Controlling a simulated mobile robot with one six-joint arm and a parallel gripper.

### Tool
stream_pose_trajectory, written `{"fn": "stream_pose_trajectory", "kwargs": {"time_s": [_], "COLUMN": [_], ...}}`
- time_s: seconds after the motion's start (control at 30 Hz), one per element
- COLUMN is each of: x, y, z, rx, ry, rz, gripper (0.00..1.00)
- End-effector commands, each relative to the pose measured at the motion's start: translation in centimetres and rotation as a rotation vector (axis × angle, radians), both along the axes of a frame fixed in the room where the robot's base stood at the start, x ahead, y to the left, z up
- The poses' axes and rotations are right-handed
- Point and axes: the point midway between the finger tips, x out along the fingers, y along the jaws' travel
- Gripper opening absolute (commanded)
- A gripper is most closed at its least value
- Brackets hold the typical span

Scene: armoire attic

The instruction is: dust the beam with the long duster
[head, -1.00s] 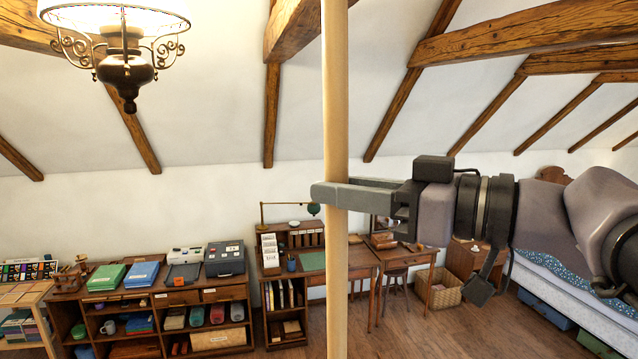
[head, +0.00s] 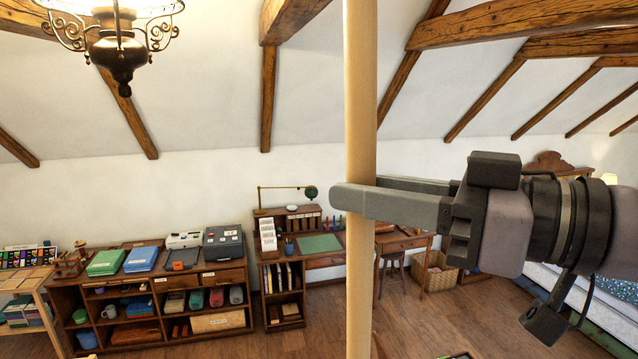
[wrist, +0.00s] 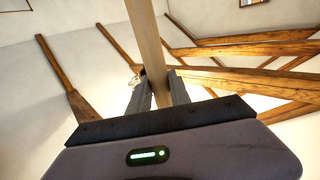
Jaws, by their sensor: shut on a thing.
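My gripper (head: 362,194) is shut on the pale wooden pole of the long duster (head: 360,110). The pole stands near upright and runs out of the head view at top and bottom, so the duster's head is hidden. In the wrist view the pole (wrist: 147,45) rises between the two fingers (wrist: 157,88) and leaves at the top. Dark wooden beams cross the sloped white ceiling. One thick beam (head: 520,22) runs at the upper right, and another beam end (head: 290,18) shows left of the pole. I cannot tell which beam the task means.
A hanging lamp (head: 118,60) is at the upper left. A low shelf unit (head: 120,296) with boxes and folders and a desk (head: 400,243) stand along the back wall. A bed (head: 575,300) is at the right. Wooden floor (head: 300,340) is open in front.

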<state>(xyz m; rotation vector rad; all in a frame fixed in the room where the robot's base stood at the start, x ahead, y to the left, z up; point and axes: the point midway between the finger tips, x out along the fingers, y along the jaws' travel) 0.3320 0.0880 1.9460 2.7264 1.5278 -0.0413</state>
Motion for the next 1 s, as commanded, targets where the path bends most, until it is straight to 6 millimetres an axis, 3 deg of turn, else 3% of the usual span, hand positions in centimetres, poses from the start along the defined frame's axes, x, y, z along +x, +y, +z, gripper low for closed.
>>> {"fn": "stream_pose_trajectory", "kwargs": {"time_s": [0.23, 0.4, 1.0], "x": [-2.6, -3.3, 1.8], "y": [-0.8, -0.9, 0.3], "z": [0.1, 0.0, 0.1], "rx": [0.002, 0.002, 0.004], "ry": [-0.001, 0.000, 0.002], "rz": [-0.005, -0.002, 0.002], "gripper": [0.00, 0.00, 0.00]}}
